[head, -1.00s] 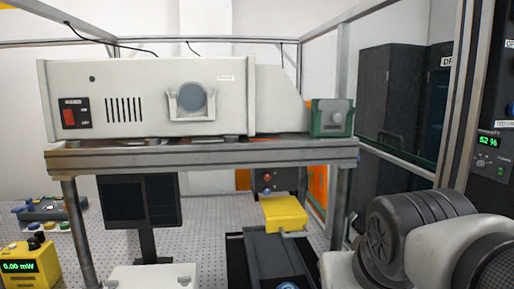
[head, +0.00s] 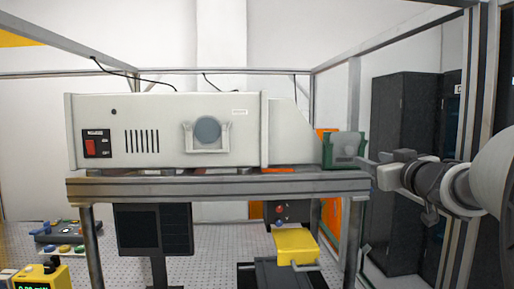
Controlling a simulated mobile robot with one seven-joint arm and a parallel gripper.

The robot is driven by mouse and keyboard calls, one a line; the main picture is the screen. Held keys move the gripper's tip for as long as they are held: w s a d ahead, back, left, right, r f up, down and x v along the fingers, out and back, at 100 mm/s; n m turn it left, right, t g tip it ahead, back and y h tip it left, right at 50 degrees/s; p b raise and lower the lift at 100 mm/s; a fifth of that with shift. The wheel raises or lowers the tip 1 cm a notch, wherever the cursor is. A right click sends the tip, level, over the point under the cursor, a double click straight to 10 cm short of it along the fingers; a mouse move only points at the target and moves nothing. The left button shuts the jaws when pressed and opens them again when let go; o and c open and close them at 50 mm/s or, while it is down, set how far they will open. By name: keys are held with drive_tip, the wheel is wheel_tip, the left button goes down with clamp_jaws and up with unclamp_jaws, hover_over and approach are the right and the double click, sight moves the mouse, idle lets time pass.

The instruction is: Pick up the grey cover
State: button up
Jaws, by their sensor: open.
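A round grey cover (head: 207,130) sits upright in a white cradle (head: 207,150) on the front of the long white instrument housing (head: 165,110). My gripper (head: 370,170) is at the right, level with the shelf and just beside the green holder (head: 343,149) at the housing's right end. It is well to the right of the grey cover and apart from it. Its jaws look small here; they are open and nothing shows between them. A pale grey part inside the green holder is too small to make out.
The housing stands on a metal shelf (head: 215,187) on posts. A red switch (head: 90,147) is on its left. Below are a dark monitor (head: 153,230), a yellow block (head: 296,246) and a yellow power meter (head: 45,280). A frame post (head: 462,150) stands at the right, near my arm.

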sight(350, 150)
drive_tip(key=w+p, duration=0.1)
drive_tip(key=w, duration=1.2)
drive_tip(key=shift+w+p, duration=0.3)
drive_tip(key=shift+p, duration=0.05)
drive_tip(key=c, duration=1)
drive_tip(key=shift+r, duration=0.15)
drive_tip(key=shift+c, duration=0.2)
drive_tip(key=shift+r+p, duration=0.3)
drive_tip(key=shift+r, duration=0.35)
wheel_tip(350, 150, up, 10)
drive_tip(key=s, duration=1.8)
drive_tip(key=shift+r, duration=0.25)
